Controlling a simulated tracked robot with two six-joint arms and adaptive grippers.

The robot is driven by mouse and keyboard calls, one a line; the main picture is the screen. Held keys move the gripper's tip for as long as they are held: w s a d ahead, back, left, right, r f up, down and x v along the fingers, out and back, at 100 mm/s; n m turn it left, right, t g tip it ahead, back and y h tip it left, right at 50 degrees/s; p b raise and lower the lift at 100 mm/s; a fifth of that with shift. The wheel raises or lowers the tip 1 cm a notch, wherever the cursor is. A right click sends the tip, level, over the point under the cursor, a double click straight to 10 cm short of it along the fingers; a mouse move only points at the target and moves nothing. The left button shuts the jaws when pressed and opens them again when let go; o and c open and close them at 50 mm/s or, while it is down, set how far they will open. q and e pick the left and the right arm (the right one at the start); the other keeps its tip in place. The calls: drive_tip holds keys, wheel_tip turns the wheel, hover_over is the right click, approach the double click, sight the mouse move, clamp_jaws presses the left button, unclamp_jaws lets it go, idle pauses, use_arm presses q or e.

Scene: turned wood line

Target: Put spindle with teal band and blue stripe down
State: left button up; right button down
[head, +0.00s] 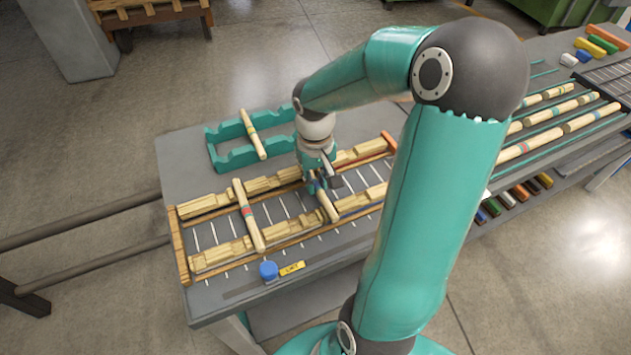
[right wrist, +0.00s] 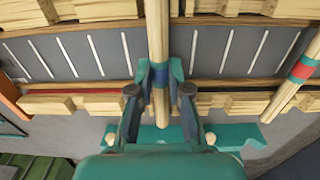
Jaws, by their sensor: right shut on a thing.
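My right gripper (head: 318,185) is shut on a pale wooden spindle (head: 327,205), over the wooden cradle (head: 216,252) with notched rails. In the right wrist view my right gripper (right wrist: 160,82) has its fingers on both sides of the spindle (right wrist: 158,35). My left gripper is not in view.
Another banded spindle (head: 248,215) lies across the cradle, left of the held one. A teal rack (head: 230,160) behind holds one spindle (head: 252,135). A blue knob (head: 268,270) and yellow label (head: 292,268) are at the front. Several spindles (head: 562,110) lie at right.

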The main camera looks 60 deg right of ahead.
drive_tip(key=shift+f, duration=0.25)
drive_tip(key=c, duration=1.1)
unclamp_jaws()
drive_tip(key=shift+r, duration=0.15)
wheel_tip(320, 180, up, 12)
drive_tip(key=p, duration=0.1)
drive_tip(key=shift+r, duration=0.15)
drive_tip(key=shift+w+a, duration=0.1)
